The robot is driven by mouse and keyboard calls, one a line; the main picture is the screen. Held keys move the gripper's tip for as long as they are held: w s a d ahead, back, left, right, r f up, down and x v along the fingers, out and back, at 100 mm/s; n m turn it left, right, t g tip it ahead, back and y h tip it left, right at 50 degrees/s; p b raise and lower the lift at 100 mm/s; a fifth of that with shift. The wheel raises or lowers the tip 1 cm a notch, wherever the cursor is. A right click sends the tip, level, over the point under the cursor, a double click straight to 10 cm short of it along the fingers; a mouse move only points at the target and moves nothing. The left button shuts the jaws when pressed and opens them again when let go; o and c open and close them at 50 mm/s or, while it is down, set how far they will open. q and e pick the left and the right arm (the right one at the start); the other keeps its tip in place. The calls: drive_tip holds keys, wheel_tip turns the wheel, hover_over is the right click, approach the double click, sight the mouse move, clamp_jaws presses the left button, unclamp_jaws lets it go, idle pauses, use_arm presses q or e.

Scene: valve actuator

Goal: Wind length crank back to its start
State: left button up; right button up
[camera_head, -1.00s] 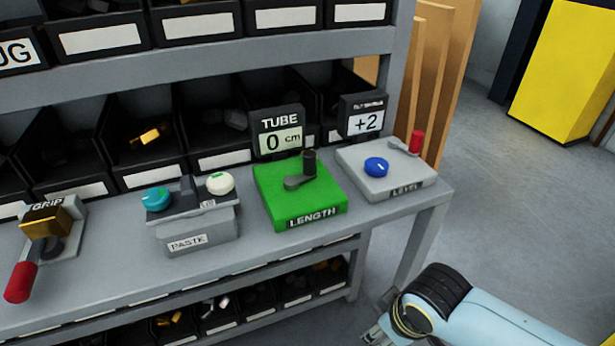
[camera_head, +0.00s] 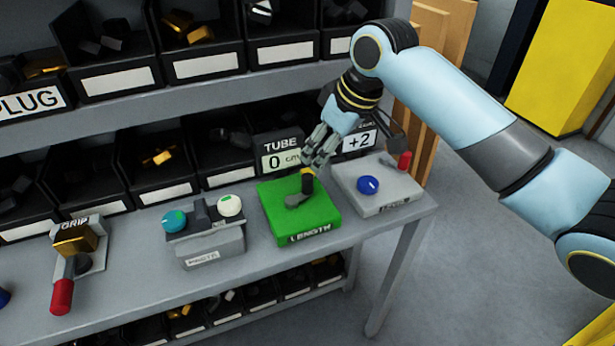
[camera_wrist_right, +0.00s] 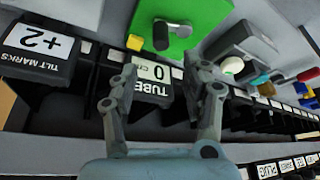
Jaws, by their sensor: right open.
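The green LENGTH box (camera_head: 285,222) stands on the grey bench. My right gripper (camera_head: 314,160) is open and empty, just above and behind the handle. In the right wrist view the handle (camera_wrist_right: 161,36) lies beyond the open fingers (camera_wrist_right: 168,80), apart from them. Contact in the head view is hard to tell. My left gripper is out of view.
Right of the green box is a grey LEVEL box (camera_head: 390,195) with a blue knob and a red-handled lever. The tilt display (camera_head: 358,141) reads +2. Left are the PASTE box (camera_head: 212,248) and the GRIP lever (camera_head: 62,292). Bins (camera_head: 150,190) line the back.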

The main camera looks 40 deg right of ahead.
sight(309, 177)
drive_tip(key=x, duration=1)
drive_tip(key=shift+f, duration=0.15)
clamp_jaws()
